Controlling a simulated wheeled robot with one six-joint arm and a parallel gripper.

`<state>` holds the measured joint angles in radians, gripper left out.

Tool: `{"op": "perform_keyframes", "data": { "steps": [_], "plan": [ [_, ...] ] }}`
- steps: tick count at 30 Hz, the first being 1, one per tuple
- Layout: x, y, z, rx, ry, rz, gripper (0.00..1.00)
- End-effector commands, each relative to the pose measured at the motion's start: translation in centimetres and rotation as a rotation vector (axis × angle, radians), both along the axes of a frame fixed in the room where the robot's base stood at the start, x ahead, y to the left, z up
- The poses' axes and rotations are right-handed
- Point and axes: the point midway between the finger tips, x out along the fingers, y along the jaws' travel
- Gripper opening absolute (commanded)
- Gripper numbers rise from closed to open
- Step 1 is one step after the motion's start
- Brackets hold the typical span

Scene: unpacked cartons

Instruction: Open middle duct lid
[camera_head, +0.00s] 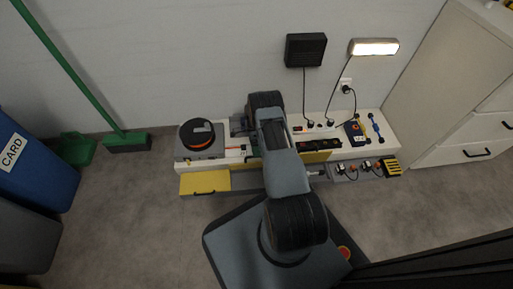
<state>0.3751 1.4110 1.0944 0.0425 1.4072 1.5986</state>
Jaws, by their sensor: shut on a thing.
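The middle duct lid (317,157) shows as a yellow panel that seems raised along the bench front, partly hidden behind my arm. My gripper (248,151) is at the left end of this panel, small and partly covered by my arm and wrist. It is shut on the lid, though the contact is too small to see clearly. The left duct lid (205,182) is yellow with a dark handle and lies flat at the front left. A yellow and black striped piece (391,167) is at the duct's right end.
The white bench (375,148) carries a black reel (197,134) at left, a black case (320,144) and a dark device (355,131). Plugs with cables (368,167) lie at the front right. A drawer cabinet (465,120) stands right; a blue bin (35,165) stands left.

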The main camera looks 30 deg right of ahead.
Motion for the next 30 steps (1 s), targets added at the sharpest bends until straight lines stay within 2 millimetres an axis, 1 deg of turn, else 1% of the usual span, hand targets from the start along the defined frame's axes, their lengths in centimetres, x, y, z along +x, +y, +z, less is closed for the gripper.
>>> {"op": "perform_keyframes", "data": {
  "steps": [1,3,15,22,26,30],
  "plan": [
    [-0.1,-0.1,-0.8,-0.005,-0.011,0.001,0.43],
    [0.0,-0.2,-0.8,-0.005,-0.012,0.0,0.43],
    [0.0,-0.3,-0.6,-0.006,-0.014,-0.002,0.38],
    [0.2,-0.3,-0.4,-0.007,-0.015,-0.003,0.38],
    [0.9,-0.7,0.5,-0.007,-0.016,-0.003,0.38],
    [2.6,-1.4,2.5,-0.008,-0.018,-0.003,0.38]
  ]
}}
